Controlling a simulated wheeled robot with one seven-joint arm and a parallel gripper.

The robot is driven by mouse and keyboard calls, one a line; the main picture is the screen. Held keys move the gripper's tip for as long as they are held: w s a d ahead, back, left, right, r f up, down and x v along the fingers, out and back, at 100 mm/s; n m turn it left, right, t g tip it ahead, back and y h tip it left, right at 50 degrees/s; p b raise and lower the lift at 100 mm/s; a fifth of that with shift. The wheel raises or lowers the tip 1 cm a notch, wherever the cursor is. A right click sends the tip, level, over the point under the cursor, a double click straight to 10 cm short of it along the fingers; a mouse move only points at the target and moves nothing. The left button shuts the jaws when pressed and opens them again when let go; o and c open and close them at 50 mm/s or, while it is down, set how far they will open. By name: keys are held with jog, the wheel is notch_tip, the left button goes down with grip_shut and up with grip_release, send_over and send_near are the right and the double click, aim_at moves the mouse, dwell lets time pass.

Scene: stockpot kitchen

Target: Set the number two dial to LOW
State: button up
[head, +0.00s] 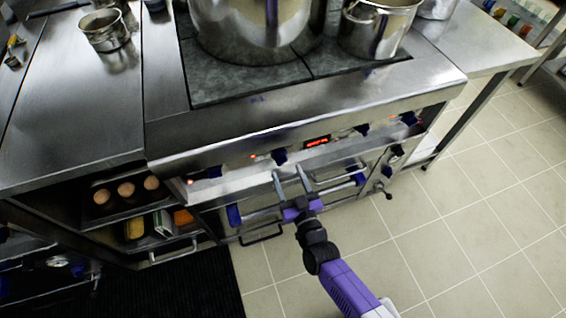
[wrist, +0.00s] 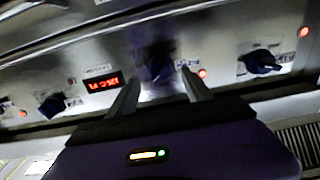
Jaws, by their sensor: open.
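A row of dark blue dials runs along the front panel of the stove. The second dial from the left (head: 279,157), beside the red display, is likely the number two dial; I cannot read its number. It shows in the wrist view (wrist: 157,66), where the picture appears turned over. My gripper (head: 287,172) is open and empty, just in front of this dial. In the wrist view its two fingertips (wrist: 160,78) flank the dial, apparently short of it. I cannot tell contact or read the setting.
The leftmost dial (head: 208,173) and red display (head: 317,142) are close on either side. A rail with an oven handle (head: 262,236) lies below. A large stockpot (head: 250,30) and smaller pot (head: 377,25) stand on the stove. The tiled floor (head: 480,240) is clear at right.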

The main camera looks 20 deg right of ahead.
aim_at(283, 162)
jog(key=shift+w+d, duration=0.15)
jog(key=shift+w, duration=1.15)
jog(key=shift+w+d, duration=0.1)
jog(key=shift+w, duration=1.2)
grip_shut()
